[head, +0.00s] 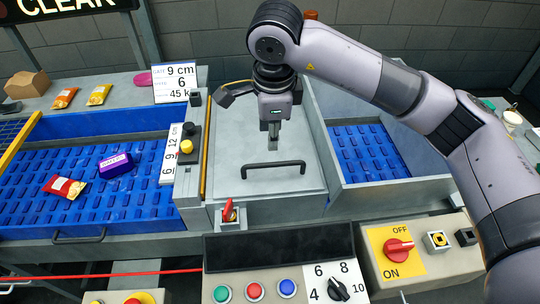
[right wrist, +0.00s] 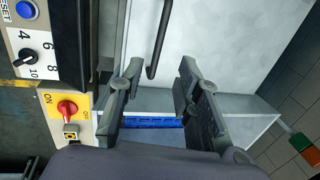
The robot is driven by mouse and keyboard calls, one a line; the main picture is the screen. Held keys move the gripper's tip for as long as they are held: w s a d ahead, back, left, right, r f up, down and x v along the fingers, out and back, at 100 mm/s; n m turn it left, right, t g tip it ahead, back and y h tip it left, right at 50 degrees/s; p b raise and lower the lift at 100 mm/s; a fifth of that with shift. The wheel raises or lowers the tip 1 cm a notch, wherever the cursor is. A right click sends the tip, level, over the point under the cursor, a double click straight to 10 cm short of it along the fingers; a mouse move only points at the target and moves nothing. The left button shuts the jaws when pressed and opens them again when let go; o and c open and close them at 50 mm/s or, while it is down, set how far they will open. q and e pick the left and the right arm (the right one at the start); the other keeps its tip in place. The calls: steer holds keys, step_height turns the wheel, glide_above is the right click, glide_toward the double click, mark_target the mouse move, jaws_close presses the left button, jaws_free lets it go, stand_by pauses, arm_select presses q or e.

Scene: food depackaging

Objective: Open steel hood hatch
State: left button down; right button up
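The steel hood hatch (head: 240,150) is a flat grey panel in the middle of the head view, lying shut between two blue conveyor sections. Its black bar handle (head: 273,168) runs across the front part of the hatch. My right gripper (head: 274,143) points down over the hatch, just behind the handle in the picture. In the right wrist view my right gripper (right wrist: 158,78) has its two fingers wide apart with nothing between them. The handle (right wrist: 158,42) shows ahead of the fingertips, in line with the gap. My left gripper is not in view.
A blue belt (head: 130,205) at left carries a red packet (head: 64,188) and a purple box (head: 116,165). A red switch (head: 229,211) stands at the hatch's front left corner. A control panel (head: 280,285) and an ON/OFF box (head: 397,250) stand in front.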

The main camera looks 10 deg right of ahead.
mark_target(270, 164)
steer(key=f+p, duration=0.1)
steer(key=f, duration=0.3)
steer(key=w+f+p, duration=0.1)
steer(key=f, duration=0.2)
steer(key=w+f+p, duration=0.1)
steer(key=f, duration=0.3)
steer(key=shift+w+f, duration=0.15)
steer(key=shift+f, duration=0.2)
jaws_close()
steer(key=shift+r, duration=0.1)
